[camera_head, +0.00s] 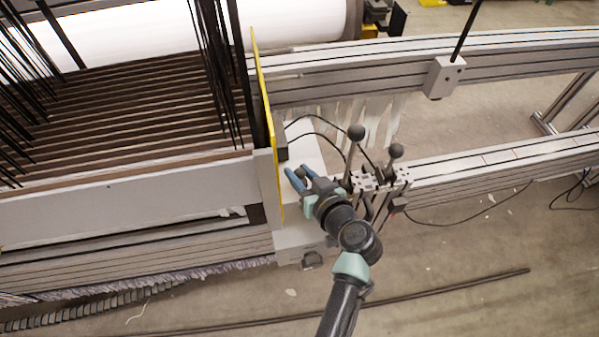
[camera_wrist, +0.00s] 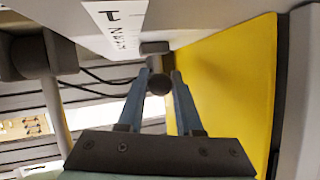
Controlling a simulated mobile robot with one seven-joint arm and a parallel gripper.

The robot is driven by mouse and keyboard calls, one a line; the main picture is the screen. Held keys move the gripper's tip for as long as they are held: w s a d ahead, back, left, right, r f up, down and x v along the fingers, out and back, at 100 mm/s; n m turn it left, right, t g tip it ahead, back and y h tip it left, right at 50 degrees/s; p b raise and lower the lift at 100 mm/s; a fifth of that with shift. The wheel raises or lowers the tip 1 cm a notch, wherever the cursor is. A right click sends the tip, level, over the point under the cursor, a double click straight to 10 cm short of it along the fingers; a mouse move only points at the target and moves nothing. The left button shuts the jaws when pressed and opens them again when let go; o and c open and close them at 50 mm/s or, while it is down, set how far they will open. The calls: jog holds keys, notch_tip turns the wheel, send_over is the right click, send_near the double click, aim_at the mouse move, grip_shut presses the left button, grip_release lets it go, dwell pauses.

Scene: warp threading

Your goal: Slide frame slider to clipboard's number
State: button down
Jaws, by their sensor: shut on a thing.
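My gripper (camera_head: 296,176) has its two blue fingers pointing at the yellow panel (camera_head: 266,110) by the end of the loom frame. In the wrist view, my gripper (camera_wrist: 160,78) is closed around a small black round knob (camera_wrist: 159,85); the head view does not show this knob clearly. A metal block with levers (camera_head: 372,181), which may be the frame slider, sits at the end of the right rail beside my gripper. Two black ball knobs (camera_head: 356,132) (camera_head: 395,151) stand above it. I cannot make out a clipboard or its number.
A white label with dark print (camera_wrist: 118,22) shows in the wrist view. The yellow panel (camera_wrist: 235,85) stands close to the fingers there. Thin black cables (camera_head: 325,133) loop near the levers. The right rail (camera_head: 490,160) runs clear to the right. A dark rod (camera_head: 450,287) lies on the floor.

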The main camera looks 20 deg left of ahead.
jog(key=c, duration=0.6)
grip_release()
jog(key=p+v, duration=0.3)
jog(key=v, duration=1)
